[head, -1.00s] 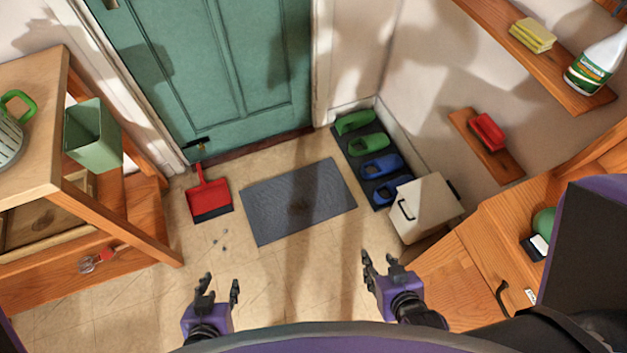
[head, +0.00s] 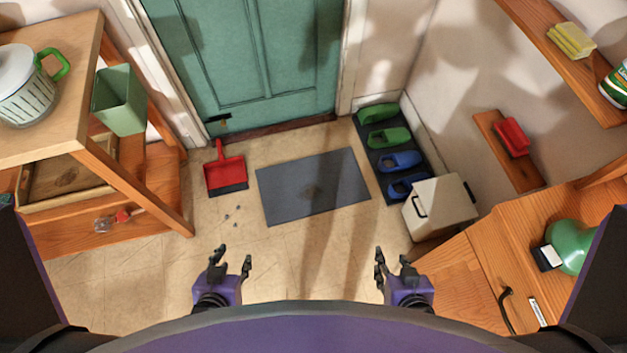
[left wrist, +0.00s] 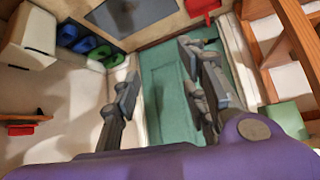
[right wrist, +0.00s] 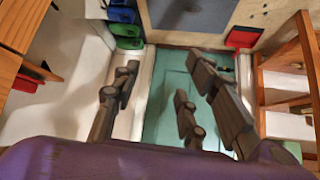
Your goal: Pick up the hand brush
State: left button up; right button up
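A red block-shaped thing (head: 512,137), which looks like the hand brush, lies on a small wooden wall shelf (head: 490,122) at the right; its bristles cannot be made out. It also shows small at the left of the left wrist view (left wrist: 20,130). A red dustpan (head: 225,175) with a dark front edge lies on the floor by the door. My left gripper (head: 232,262) is open and empty above the floor, below the dustpan in the picture. My right gripper (head: 392,268) is open and empty, well left of and below the wall shelf. Neither touches anything.
A grey mat (head: 312,187) lies before the green door (head: 265,60). Shoes on a dark tray and a cream box (head: 440,208) stand to its right. A wooden cabinet (head: 470,270) is at the right, a wooden shelf unit (head: 60,150) at the left. Small grey bits (head: 232,215) lie on the floor.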

aim_at(511, 132)
jog(key=z, duration=1.8)
jog(key=i+j+z, duration=0.15)
jog(key=j+z, duration=0.2)
jog(key=z, duration=0.15)
jog(key=i+j+z, duration=0.1)
jog(key=j+z, duration=0.6)
jog(key=j, duration=0.7)
jog(key=i+j, duration=0.55)
